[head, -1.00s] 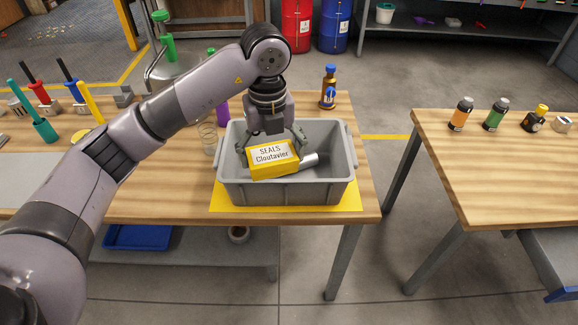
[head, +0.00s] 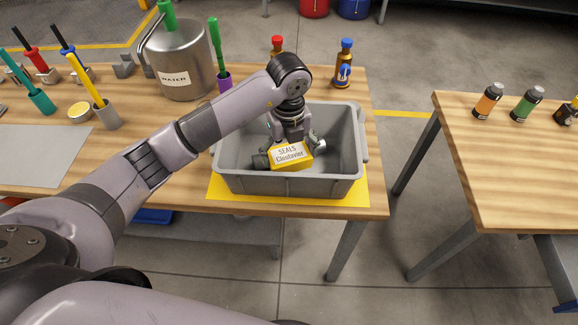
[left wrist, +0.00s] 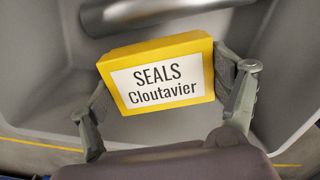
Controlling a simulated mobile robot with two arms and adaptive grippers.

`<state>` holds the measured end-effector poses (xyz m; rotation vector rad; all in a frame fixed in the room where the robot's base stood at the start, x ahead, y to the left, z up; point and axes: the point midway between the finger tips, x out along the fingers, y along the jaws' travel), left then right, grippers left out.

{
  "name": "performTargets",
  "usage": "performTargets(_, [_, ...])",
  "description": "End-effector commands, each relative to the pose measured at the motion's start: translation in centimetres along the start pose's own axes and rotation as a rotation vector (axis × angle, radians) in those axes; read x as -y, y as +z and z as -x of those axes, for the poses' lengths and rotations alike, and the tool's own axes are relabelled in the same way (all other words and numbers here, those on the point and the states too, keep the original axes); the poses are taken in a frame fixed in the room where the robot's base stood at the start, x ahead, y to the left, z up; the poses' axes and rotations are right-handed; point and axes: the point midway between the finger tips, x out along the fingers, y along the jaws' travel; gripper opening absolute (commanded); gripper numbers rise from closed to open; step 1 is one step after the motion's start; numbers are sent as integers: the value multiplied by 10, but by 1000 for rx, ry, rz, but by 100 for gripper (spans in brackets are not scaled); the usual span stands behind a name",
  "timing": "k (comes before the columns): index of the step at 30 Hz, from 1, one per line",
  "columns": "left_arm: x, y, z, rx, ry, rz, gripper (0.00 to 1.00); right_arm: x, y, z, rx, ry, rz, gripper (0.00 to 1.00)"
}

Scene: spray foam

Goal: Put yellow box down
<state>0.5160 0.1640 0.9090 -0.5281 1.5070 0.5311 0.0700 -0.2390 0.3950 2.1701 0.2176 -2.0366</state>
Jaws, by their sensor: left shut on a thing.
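The yellow box (head: 291,155), with a white "SEALS Cloutavier" label, is inside the grey bin (head: 280,186) on the wooden table. My left gripper (head: 290,150) reaches down into the bin and is shut on the box, with one finger at each side. In the left wrist view, the box (left wrist: 160,45) lies tilted between the fingers (left wrist: 165,85), its label toward the camera. Whether the box touches the bin floor is hard to tell. My right gripper is not in view.
A grey metal cylinder (left wrist: 170,14) lies in the bin beyond the box. The bin stands on a yellow mat (head: 225,198). A blue-capped bottle (head: 343,68) stands behind it, a metal water jug (head: 185,62) behind left. A second table (head: 510,165) is right, across a gap.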

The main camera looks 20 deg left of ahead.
Motion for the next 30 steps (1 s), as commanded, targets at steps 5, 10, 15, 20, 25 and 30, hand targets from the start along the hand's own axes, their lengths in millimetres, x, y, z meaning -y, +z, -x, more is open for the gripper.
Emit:
performTargets(5, [0, 0, -19, -1, -1, 0, 54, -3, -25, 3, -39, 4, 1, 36])
performTargets(10, [-1, -1, -40, -3, 2, 0, 54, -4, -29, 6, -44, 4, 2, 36])
performTargets(15, [0, -1, -61, -2, 0, -2, 54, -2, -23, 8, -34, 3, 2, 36])
performTargets(20, [1, 0, -63, 0, -2, -2, 54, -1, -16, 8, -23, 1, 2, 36])
performTargets(25, [0, 0, -64, 0, -1, -2, 54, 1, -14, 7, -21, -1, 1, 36])
performTargets(30, [0, 0, -66, 0, -1, -1, 89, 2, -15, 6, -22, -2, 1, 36])
